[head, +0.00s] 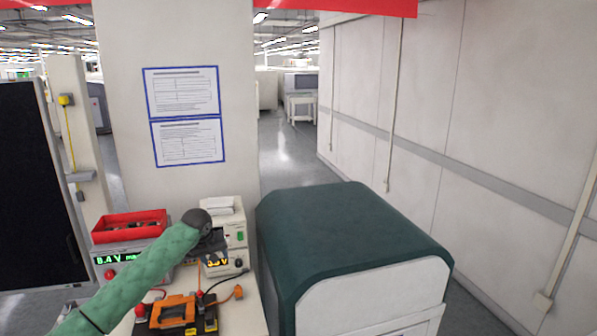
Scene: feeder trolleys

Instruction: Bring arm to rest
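A green arm of mine comes in from the lower left and reaches up over the bench. It ends in a dark grey rounded joint in front of the instruments. My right arm and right gripper are not in the picture.
A dark panel (35,190) is at left. Clear floor (290,150) lies behind.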

